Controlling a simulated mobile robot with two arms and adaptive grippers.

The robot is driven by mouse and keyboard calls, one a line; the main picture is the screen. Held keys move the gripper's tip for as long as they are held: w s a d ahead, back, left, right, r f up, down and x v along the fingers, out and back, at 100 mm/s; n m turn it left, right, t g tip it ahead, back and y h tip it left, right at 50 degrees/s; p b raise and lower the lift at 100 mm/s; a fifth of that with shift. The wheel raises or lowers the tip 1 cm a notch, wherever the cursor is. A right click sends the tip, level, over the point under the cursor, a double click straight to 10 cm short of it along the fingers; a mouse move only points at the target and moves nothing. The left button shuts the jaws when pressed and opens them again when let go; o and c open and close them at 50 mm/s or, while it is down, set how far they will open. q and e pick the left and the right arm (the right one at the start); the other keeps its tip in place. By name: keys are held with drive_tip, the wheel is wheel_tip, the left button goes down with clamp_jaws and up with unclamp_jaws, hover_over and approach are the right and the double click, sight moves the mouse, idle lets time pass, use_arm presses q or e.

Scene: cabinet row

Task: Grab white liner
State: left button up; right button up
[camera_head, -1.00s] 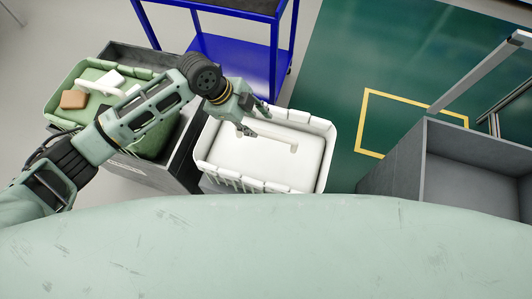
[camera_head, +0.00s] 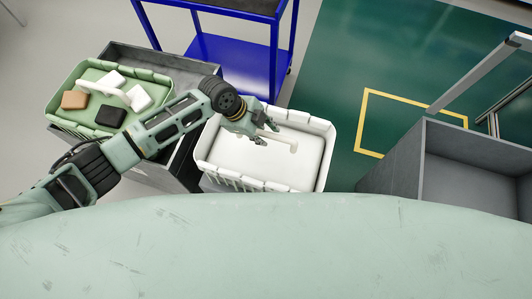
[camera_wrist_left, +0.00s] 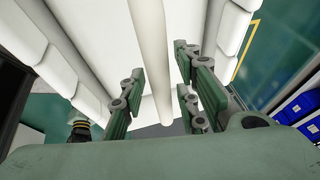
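The white liner (camera_head: 235,158) is an open white tub with slatted sides and a white bar handle (camera_head: 287,142) across its middle. It stands in the centre of the head view. My left gripper (camera_head: 270,133) is over the liner, close to the handle. In the left wrist view, the handle (camera_wrist_left: 150,40) runs lengthwise between the spread fingers of my left gripper (camera_wrist_left: 160,70), and a gap shows on each side. The fingers are open; I cannot tell how far above the handle they are. My right gripper is not in view.
A green liner (camera_head: 75,85) with white, brown and black items sits in a grey box (camera_head: 185,75) to the left. A blue cart (camera_head: 230,60) stands behind. A grey open cabinet (camera_head: 470,190) is at the right. Green floor with yellow marking (camera_head: 362,120) lies between.

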use_arm(q)
clamp_jaws()
drive_tip(key=shift+r, duration=0.2)
idle(0.4)
